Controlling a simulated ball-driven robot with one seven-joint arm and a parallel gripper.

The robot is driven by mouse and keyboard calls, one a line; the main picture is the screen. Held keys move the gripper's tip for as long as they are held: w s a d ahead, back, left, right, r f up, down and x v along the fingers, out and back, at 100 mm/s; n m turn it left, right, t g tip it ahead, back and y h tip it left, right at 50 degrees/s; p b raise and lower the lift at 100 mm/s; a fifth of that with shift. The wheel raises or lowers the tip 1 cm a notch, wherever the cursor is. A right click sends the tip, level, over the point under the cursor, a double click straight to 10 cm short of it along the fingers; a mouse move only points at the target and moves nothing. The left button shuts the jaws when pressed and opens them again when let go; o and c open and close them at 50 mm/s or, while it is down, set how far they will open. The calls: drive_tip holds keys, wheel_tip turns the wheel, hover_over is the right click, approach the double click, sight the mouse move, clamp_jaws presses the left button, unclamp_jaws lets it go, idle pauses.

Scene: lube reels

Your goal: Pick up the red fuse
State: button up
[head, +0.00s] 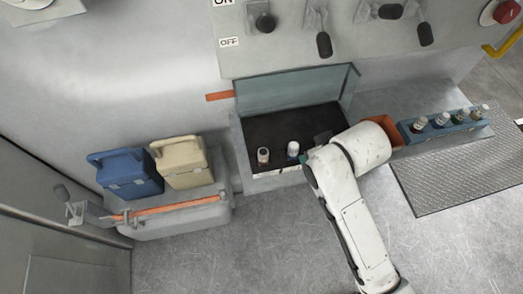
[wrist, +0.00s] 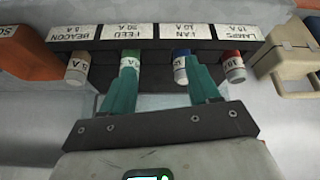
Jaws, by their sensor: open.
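The red fuse (wrist: 234,67) has a pale printed body and sits at the right end of a row of fuses in the wrist view, by the "LAMPS" label. In the head view it (head: 263,157) is at the left front of the dark-lined box (head: 262,125). My gripper (wrist: 163,78) is open, its teal fingers apart. The left finger overlaps the green fuse (wrist: 129,64) in view and the right finger overlaps the blue fuse (wrist: 181,72). The red fuse is right of both fingers, outside them.
A brown fuse (wrist: 77,69) is at the row's left end. An orange bin (head: 381,130) and a blue rack (head: 465,127) of several fuses stand right of the box. A raised clear lid (head: 295,88) is behind it. Cream (head: 182,165) and blue (head: 128,172) cases stand left.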

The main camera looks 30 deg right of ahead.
drive_tip(key=w+d+r+m+h, duration=0.1)
drive_tip(key=w+d+r+m, duration=0.25)
drive_tip(key=w, duration=0.25)
drive_tip(key=m+g+y, duration=0.2)
drive_tip(key=m+g, duration=0.3)
drive_tip(key=m, duration=0.3)
hover_over(263, 152)
drive_tip(key=shift+w+d+f, duration=0.1)
drive_tip(key=shift+w+d, duration=0.15)
drive_tip(key=shift+d, duration=0.15)
drive_tip(key=shift+s+a+f, duration=0.1)
drive_tip(key=shift+a+f, duration=0.15)
drive_tip(key=shift+f, duration=0.05)
drive_tip(key=shift+f+b, duration=0.6)
drive_tip(key=shift+f, duration=0.25)
wheel_tip(263, 152, down, 4)
drive_tip(key=shift+s+a+r, duration=0.1)
drive_tip(key=shift+s+a, duration=0.05)
drive_tip(key=shift+f, duration=0.75)
